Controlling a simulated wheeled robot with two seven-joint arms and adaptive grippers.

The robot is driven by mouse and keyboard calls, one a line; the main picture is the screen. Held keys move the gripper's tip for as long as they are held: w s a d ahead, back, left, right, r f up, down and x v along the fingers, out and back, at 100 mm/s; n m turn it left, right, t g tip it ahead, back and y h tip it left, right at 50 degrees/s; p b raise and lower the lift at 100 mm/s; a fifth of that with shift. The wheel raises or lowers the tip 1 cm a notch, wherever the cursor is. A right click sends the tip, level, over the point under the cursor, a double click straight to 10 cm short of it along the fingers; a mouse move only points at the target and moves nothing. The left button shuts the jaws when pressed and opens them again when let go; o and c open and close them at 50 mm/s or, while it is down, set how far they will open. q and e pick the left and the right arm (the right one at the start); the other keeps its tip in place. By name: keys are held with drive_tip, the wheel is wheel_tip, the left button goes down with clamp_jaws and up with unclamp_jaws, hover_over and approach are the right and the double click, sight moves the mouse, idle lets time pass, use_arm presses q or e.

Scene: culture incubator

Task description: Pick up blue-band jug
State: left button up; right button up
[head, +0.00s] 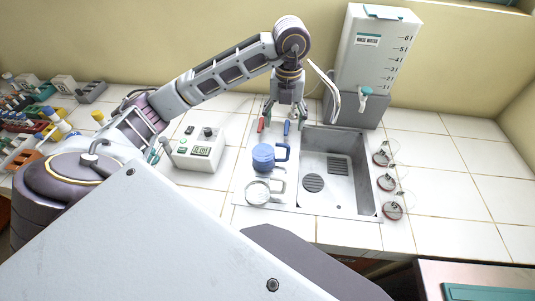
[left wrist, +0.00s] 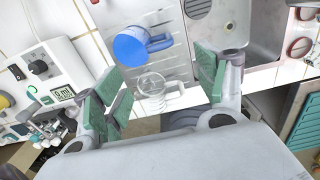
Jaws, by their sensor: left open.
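The blue jug (head: 263,155), with a blue handle, stands on the drainboard left of the sink in the head view. It also shows in the left wrist view (left wrist: 130,48); no separate band can be made out. My right gripper is not in view.
The sink (head: 343,185) lies right of the jugs, with several lidded dishes (head: 386,183) along its right edge. A water tank (head: 375,50) stands behind. A device with a display (head: 199,149) sits left.

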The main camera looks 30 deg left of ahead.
use_arm(q)
hover_over(283, 145)
wheel_tip(283, 145, down, 6)
drive_tip(key=shift+a+r, duration=0.1)
drive_tip(key=shift+r, duration=0.15)
drive_tip(key=shift+f, duration=0.6)
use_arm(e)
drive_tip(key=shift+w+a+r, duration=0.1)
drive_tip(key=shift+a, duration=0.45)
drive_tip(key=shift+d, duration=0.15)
